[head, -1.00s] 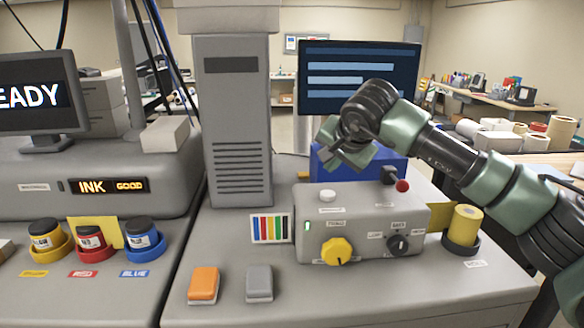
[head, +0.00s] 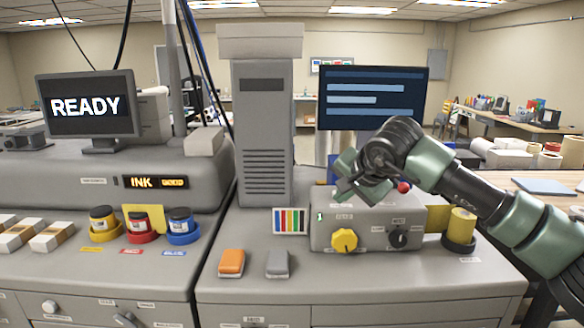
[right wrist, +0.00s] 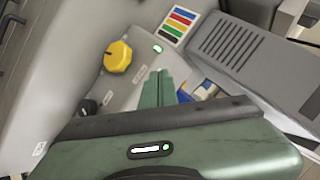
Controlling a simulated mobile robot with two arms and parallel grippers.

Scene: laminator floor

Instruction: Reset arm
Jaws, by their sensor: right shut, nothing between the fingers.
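My right arm comes in from the right in the head view. Its green gripper (head: 352,180) is over the back left part of the grey control box (head: 365,238), and I cannot tell from the head view how far above it. In the right wrist view the two fingers (right wrist: 155,90) are together, with nothing between them, over the box top. The box has a yellow knob (head: 344,240) on its front, which also shows in the right wrist view (right wrist: 118,56). It also has a black knob (head: 397,238) and a red-tipped lever (head: 403,187). My left gripper is not in view.
A tall grey column (head: 262,135) stands left of the box, and a monitor (head: 372,98) is behind it. A yellow roll (head: 461,226) sits at the box's right. Orange (head: 231,262) and grey (head: 278,263) blocks lie in front. Ink pots (head: 141,222) stand left.

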